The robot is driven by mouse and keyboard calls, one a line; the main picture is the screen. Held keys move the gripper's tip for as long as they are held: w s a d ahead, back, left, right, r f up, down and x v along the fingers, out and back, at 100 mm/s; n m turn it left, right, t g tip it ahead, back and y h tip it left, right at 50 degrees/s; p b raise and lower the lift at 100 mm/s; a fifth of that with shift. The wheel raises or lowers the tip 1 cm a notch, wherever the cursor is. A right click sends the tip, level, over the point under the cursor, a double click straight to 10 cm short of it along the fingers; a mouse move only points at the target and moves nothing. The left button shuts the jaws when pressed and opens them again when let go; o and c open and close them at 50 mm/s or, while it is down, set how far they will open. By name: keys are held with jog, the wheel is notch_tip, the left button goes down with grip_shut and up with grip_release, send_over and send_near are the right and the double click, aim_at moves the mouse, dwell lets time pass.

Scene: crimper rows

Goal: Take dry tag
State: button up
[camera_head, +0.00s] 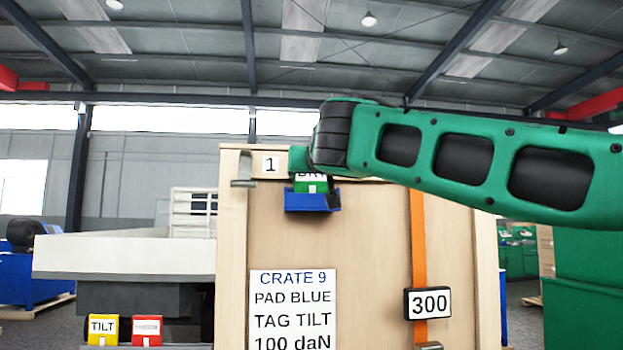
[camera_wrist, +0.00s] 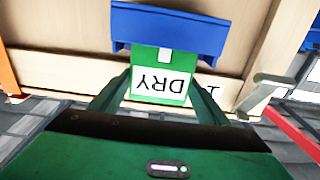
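The dry tag (camera_wrist: 162,78) is a green block with a white label reading DRY, upside down in the wrist view. It sits in a blue holder (camera_head: 312,200) on the upper front of the wooden crate; in the head view the tag (camera_head: 312,186) is partly covered by my gripper. The blue holder (camera_wrist: 172,30) is at the top of the wrist view. My gripper (camera_wrist: 162,86) has one finger on each side of the tag, with the fingertips close to its side edges. I cannot tell whether they press on it.
The crate (camera_head: 370,260) bears a CRATE 9 sign (camera_head: 293,308), a 300 plate (camera_head: 428,303) on an orange strap, and an empty-looking metal hook (camera_head: 243,172) beside the 1 label. A yellow TILT tag (camera_head: 103,328) and a red tag (camera_head: 147,330) stand at the lower left.

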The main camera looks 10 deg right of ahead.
notch_tip(320, 180, up, 6)
dwell(0.8)
jog(key=shift+s, duration=0.1)
